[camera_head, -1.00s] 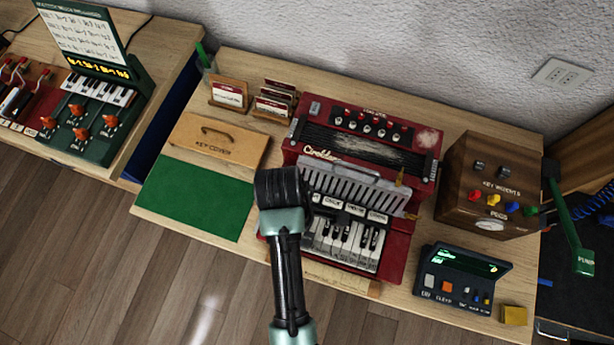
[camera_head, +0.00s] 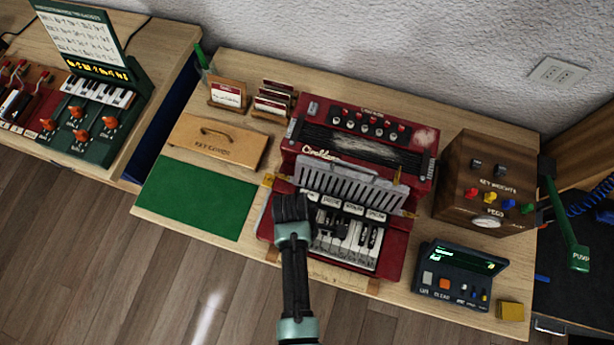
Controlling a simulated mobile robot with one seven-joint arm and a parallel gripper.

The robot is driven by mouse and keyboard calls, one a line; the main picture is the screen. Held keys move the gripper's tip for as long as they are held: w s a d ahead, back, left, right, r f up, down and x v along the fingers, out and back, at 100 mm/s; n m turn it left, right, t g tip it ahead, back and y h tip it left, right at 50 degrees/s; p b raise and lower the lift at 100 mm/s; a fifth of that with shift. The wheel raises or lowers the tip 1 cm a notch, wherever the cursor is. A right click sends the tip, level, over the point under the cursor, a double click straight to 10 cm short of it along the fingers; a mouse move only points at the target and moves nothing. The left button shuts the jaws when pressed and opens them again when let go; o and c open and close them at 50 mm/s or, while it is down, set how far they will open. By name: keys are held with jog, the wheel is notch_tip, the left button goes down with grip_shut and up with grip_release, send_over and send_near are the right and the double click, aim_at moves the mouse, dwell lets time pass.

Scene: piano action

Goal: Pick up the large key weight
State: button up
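A brown wooden box labelled KEY WEIGHTS (camera_head: 462,200) stands at the right of the table. Two small dark pieces (camera_head: 488,168) sit on its upper part. Coloured pegs (camera_head: 500,202) in red, yellow, blue and green line its lower front. I cannot tell which piece is the large key weight. My gripper (camera_head: 291,206) is over the left end of the keys of a red piano-action unit (camera_head: 420,165), well left of the box. Its fingers are hidden from this angle, so I cannot see whether it is open or shut. No held object shows.
A dark console with a green screen (camera_head: 455,272) and a yellow block (camera_head: 510,311) lie in front of the box. A green mat (camera_head: 196,200), a wooden key cover (camera_head: 215,143) and card holders (camera_head: 228,94) are at left. A green pump lever (camera_head: 566,225) stands at far right.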

grip_shut()
